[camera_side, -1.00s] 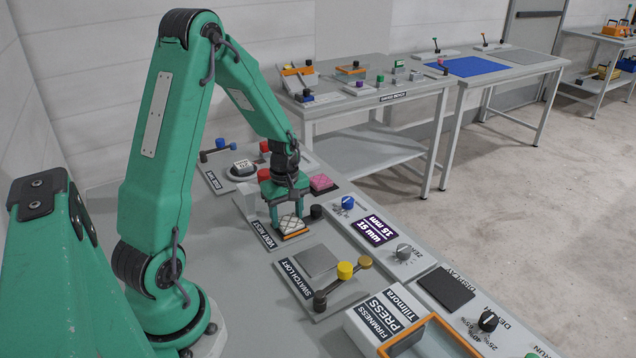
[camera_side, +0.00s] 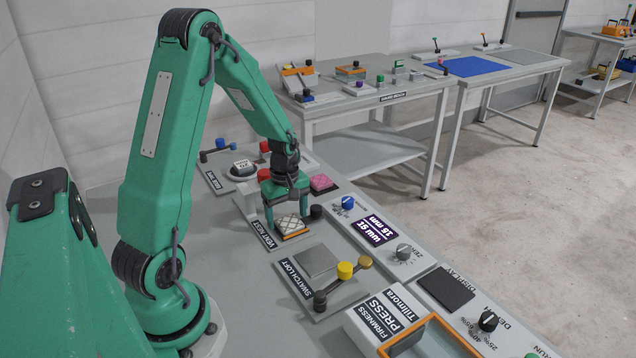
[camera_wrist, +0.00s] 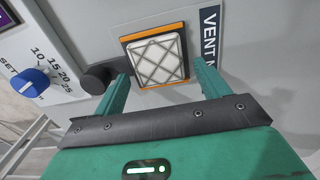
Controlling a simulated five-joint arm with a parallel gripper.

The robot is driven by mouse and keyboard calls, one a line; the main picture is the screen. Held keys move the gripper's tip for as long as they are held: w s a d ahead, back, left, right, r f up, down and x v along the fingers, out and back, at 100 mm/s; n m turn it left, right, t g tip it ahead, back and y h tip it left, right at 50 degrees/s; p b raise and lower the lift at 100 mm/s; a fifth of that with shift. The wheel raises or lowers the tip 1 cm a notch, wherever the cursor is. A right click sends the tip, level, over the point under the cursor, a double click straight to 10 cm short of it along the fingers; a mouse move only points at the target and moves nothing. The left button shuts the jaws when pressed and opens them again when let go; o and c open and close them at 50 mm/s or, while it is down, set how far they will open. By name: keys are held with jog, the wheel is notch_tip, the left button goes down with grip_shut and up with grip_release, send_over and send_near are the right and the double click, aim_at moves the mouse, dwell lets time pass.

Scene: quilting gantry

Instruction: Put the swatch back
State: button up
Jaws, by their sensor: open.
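The swatch (camera_side: 290,224), a pale quilted square with crossed stitching and an orange edge, lies on the plate labelled VENT NEST (camera_side: 268,236). It also shows in the wrist view (camera_wrist: 155,58), sitting flat beside the label. My gripper (camera_side: 287,213) is open just over the swatch, its fingers on either side. In the wrist view my gripper's fingertips (camera_wrist: 160,71) stand at the left and right of the swatch's near edge, with nothing gripped.
A black knob (camera_wrist: 96,78) stands close beside the left finger in the wrist view. A pink block (camera_side: 321,183) lies behind my gripper. The FIRMNESS PRESS (camera_side: 391,317) is at the front.

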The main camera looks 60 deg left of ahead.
aim_at(288, 220)
notch_tip(288, 220, up, 12)
dwell(0.6)
jog(key=shift+d, duration=0.1)
dwell(0.4)
jog(key=s+d+r+m+t, duration=0.2)
jog(key=s+d+r+m, duration=0.3)
jog(key=d+m, duration=0.4)
jog(key=s+d+r+m+t, duration=0.3)
jog(key=s+d+r+m, duration=0.2)
jog(key=d+m, duration=0.4)
jog(key=shift+s+d+r+t, duration=0.3)
jog(key=shift+d+r, duration=0.15)
dwell(0.6)
